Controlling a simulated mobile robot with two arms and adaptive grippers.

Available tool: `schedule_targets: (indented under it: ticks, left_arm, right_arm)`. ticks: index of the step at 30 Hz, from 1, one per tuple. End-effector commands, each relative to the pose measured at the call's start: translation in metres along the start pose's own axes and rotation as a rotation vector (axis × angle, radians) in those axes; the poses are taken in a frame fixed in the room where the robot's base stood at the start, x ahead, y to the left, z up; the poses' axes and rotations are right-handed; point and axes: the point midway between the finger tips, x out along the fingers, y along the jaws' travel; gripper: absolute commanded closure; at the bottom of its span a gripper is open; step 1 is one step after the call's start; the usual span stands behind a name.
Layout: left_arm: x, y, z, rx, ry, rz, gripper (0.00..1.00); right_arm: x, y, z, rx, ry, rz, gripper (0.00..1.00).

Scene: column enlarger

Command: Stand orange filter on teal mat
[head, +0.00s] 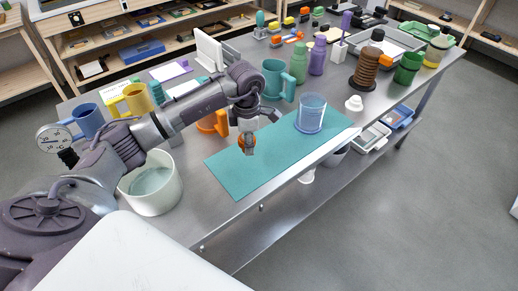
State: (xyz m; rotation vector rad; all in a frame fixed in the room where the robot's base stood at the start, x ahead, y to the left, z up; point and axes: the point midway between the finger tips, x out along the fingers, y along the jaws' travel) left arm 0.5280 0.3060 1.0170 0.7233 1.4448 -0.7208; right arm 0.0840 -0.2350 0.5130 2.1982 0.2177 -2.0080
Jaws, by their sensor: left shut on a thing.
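The teal mat (240,178) lies flat along the front edge of the steel table. My left gripper (248,148) reaches in from the left and points down over the mat's left half. It is shut on a small orange piece, the orange filter (246,139), which is mostly hidden by the fingers. I cannot tell whether the filter touches the mat or hangs just above it. My right gripper is not in view.
A clear blue beaker (311,114) stands on the mat's right part. An orange mug (211,124) and a teal mug (275,80) stand close behind the gripper. A white pot (152,185) is at left. The mat's front left is bare.

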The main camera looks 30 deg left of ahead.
Motion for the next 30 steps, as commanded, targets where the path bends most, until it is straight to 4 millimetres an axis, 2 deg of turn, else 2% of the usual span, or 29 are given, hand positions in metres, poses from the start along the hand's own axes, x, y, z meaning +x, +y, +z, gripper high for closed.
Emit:
schedule_targets:
  ticks: [3, 7, 21, 30]
  left_arm:
    - [0.006, 0.009, -0.008, -0.156, 0.001, -0.001, 1.00]
    - [0.009, 0.013, -0.011, -0.220, 0.001, 0.000, 1.00]
    - [0.010, 0.014, -0.011, -0.220, 0.000, 0.002, 1.00]
    - [0.034, 0.013, -0.011, -0.219, 0.001, 0.000, 1.00]
  right_arm:
    - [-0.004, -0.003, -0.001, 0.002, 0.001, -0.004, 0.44]
    - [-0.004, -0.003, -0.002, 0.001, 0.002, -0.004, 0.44]
    - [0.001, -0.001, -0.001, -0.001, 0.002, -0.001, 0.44]
    - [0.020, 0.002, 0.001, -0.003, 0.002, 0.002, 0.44]
